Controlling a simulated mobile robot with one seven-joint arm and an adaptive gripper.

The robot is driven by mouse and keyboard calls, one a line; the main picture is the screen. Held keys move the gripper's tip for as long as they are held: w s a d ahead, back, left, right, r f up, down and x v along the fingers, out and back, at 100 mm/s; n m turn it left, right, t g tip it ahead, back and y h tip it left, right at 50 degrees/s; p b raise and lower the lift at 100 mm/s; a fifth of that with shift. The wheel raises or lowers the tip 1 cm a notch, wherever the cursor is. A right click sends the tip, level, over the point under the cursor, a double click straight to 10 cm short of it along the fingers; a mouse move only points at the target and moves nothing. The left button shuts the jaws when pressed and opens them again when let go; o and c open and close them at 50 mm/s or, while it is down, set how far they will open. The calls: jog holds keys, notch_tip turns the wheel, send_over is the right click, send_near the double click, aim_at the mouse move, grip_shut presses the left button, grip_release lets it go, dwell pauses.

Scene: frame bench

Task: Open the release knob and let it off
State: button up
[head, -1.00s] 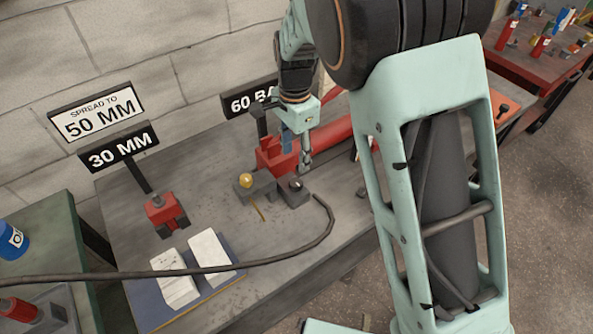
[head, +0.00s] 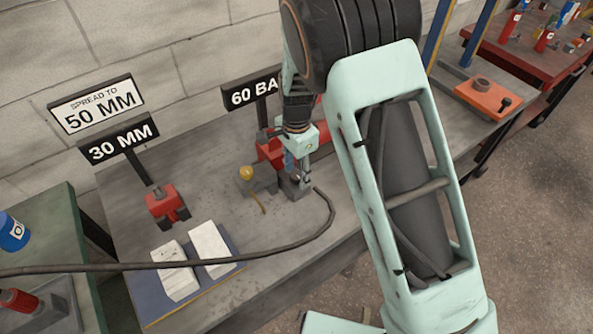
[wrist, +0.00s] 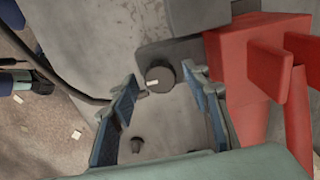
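The release knob (wrist: 158,76) is a round dark knob with a pale mark on its top, seen in the wrist view on a grey block. My gripper (wrist: 160,88) is open, with one blue-padded finger on each side of the knob. I see a gap on the left; on the right the finger's tip is close, and I cannot tell if it touches. In the head view my gripper (head: 304,182) is low over the knob's block (head: 296,191) and mostly hides the knob. The red pump body (head: 268,151) stands just behind.
A yellow-topped lever (head: 246,173) stands left of the block. A black hose (head: 330,215) curves across the bench. A red spreader (head: 166,206) sits under signs reading "30 MM" (head: 118,138) and "SPREAD TO 50 MM" (head: 97,103). A "60 BA..." sign (head: 250,91) is partly covered.

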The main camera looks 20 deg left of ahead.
jog(key=c, duration=1)
jog(key=shift+c, duration=0.2)
jog(key=n+b, duration=0.1)
jog(key=n, duration=0.6)
jog(key=shift+n+b, duration=0.3)
jog(key=shift+b, duration=0.1)
jog(key=n, duration=0.3)
jog(key=shift+n, duration=0.3)
jog(key=shift+n+b, duration=0.45)
jog(key=shift+n, duration=1.65)
